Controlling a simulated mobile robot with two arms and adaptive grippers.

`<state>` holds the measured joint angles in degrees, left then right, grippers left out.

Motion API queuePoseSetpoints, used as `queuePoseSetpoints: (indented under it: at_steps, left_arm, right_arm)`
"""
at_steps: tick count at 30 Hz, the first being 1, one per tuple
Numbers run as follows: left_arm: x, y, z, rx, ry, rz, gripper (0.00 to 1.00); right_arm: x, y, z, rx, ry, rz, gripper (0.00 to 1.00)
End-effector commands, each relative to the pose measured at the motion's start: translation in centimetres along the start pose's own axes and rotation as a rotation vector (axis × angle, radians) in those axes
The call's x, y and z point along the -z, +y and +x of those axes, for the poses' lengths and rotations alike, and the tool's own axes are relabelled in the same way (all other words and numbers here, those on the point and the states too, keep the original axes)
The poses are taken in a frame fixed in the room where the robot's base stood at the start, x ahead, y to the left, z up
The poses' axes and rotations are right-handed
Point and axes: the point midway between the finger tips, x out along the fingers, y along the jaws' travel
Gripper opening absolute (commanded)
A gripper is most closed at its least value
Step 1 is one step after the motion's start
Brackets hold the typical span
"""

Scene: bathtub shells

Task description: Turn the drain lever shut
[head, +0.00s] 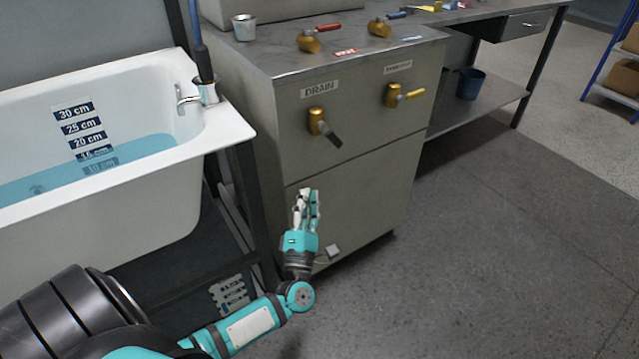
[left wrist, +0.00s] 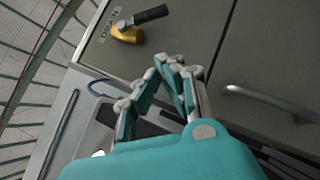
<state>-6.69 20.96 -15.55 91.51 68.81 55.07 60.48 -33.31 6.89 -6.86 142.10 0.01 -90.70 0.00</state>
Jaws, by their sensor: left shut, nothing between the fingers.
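The drain lever (head: 331,135) has a brass body and a dark handle, on the grey cabinet front under the DRAIN label (head: 320,89). In the head view its handle slants down to the right. The left wrist view shows a brass valve (left wrist: 127,33) with a black handle (left wrist: 151,14) at the upper left, apart from the fingers. My left gripper (head: 306,193) is below the drain lever, fingers pointing up and not touching it. Its fingers also show in the left wrist view (left wrist: 170,64), shut and empty. My right gripper is not in view.
A second valve (head: 405,94) with a yellow handle sits right of the drain lever. The white bathtub (head: 120,220) holds blue water at the left. Valves with red (head: 322,29) and blue (head: 390,16) handles stand on the cabinet top. Floor right of the cabinet is clear.

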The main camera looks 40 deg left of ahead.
Motion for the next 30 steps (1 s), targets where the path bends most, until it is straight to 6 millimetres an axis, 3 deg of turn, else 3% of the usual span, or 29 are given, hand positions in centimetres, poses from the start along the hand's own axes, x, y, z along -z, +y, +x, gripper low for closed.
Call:
queuePoseSetpoints:
  at_steps: [8,12,19,30]
  left_arm:
    - [-0.1,0.1,6.1,-0.005,-0.003,-0.001,0.0]
    - [-0.1,0.1,8.8,-0.004,-0.003,-0.003,0.0]
    - [-2.4,0.1,10.8,-0.001,-0.002,-0.005,0.0]
    - [-2.9,0.0,11.2,0.0,-0.002,-0.003,0.0]
  right_arm:
    - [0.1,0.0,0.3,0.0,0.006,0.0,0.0]
    - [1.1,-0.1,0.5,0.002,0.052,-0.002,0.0]
    - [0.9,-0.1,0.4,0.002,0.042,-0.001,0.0]
    - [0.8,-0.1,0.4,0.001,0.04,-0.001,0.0]
